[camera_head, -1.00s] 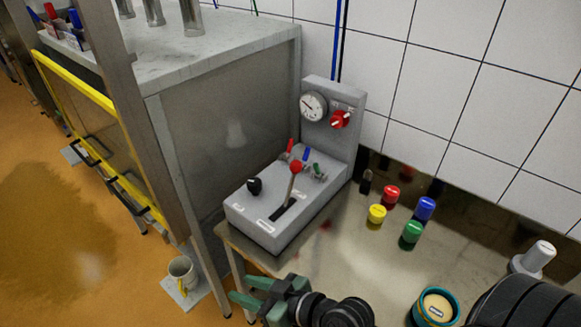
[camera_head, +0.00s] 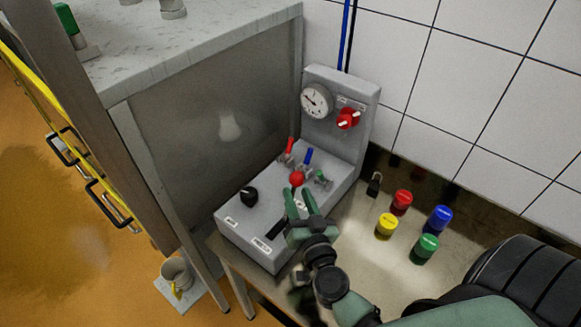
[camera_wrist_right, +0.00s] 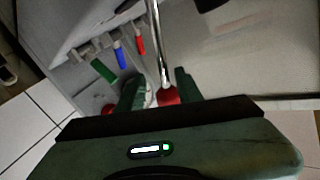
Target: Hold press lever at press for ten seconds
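The grey press control box (camera_head: 262,215) stands against the tiled wall. Its lever has a red ball knob (camera_head: 297,178), and the black slot (camera_head: 277,229) shows in front; my gripper hides most of the lever's rod. In the right wrist view the chrome rod (camera_wrist_right: 158,45) runs down to the red knob (camera_wrist_right: 168,97). My right gripper (camera_head: 300,196) is at the lever with its fingers apart. The wrist view shows the knob between the fingertips (camera_wrist_right: 158,88), close to the right-hand finger, with a gap to the other. I cannot see my left gripper.
Behind the lever are small red, blue and green valve handles (camera_head: 306,158). The box also carries a black knob (camera_head: 249,196), a round gauge (camera_head: 315,101) and a red switch (camera_head: 347,119). Red, yellow, blue and green jars (camera_head: 428,246) stand to the right. A metal cabinet (camera_head: 210,135) is at left.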

